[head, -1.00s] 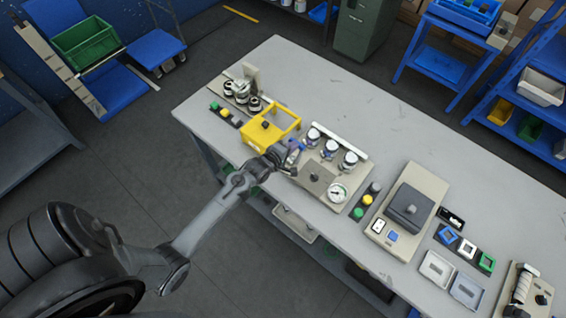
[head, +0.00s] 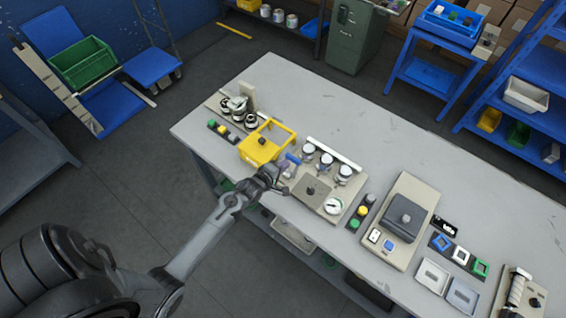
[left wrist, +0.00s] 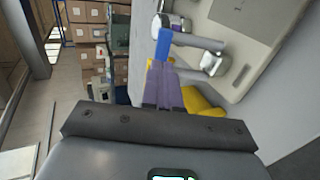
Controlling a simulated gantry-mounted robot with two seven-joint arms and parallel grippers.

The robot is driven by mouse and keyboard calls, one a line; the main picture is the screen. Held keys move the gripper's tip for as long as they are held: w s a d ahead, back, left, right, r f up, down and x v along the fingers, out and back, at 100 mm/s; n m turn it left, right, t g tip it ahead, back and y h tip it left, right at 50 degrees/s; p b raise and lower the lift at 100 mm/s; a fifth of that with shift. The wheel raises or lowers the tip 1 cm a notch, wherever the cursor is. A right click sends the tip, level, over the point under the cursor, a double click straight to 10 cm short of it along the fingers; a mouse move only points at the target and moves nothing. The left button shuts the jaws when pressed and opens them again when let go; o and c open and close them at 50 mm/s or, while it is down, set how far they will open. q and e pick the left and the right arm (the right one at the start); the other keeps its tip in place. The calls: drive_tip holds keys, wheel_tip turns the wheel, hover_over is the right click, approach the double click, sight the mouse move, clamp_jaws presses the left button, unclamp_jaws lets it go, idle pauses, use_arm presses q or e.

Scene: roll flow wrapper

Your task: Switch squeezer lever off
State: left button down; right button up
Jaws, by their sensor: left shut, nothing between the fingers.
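The squeezer station is a beige panel (head: 330,207) on the table, with several round silver-and-dark fittings, a dark square plate and a white dial. A small blue-ended lever (head: 293,158) stands at its left end; in the left wrist view the blue tip (left wrist: 163,45) sits on a grey bar. My left gripper (head: 285,171) is at the table's front edge beside this lever. Its purple fingers (left wrist: 165,84) are shut and empty, with their tips close below the blue tip. I cannot tell whether they touch it. My right gripper is out of view.
A yellow open-topped box (head: 262,146) stands just left of the lever. A button strip (head: 361,212) and a beige unit with a dark block (head: 404,212) are to the right. The back of the grey table (head: 385,130) is clear.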

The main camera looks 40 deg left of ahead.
use_arm(q)
drive_tip(key=a+v, duration=0.1)
drive_tip(key=v, duration=0.9)
drive_tip(key=shift+s+d, duration=0.5)
drive_tip(key=shift+d, duration=0.05)
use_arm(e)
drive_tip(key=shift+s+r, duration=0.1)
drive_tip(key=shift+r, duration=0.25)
use_arm(q)
drive_tip(key=s+d+r+m+g+h+p, duration=0.1)
drive_tip(key=s+d+r+m+p, duration=0.1)
drive_tip(key=d+r+m+p, duration=0.45)
drive_tip(key=s+d+r+m+g+h+p, duration=0.1)
drive_tip(key=s+d+r+g+p, duration=0.2)
drive_tip(key=r, duration=0.7)
drive_tip(key=s+d+r+m+g+p, duration=0.2)
drive_tip(key=s+d+r+m+g, duration=0.1)
drive_tip(key=s+m, duration=0.8)
drive_tip(key=shift+r+m+g+y, duration=0.3)
drive_tip(key=shift+r+m+g, duration=0.25)
drive_tip(key=shift+m+g, duration=0.7)
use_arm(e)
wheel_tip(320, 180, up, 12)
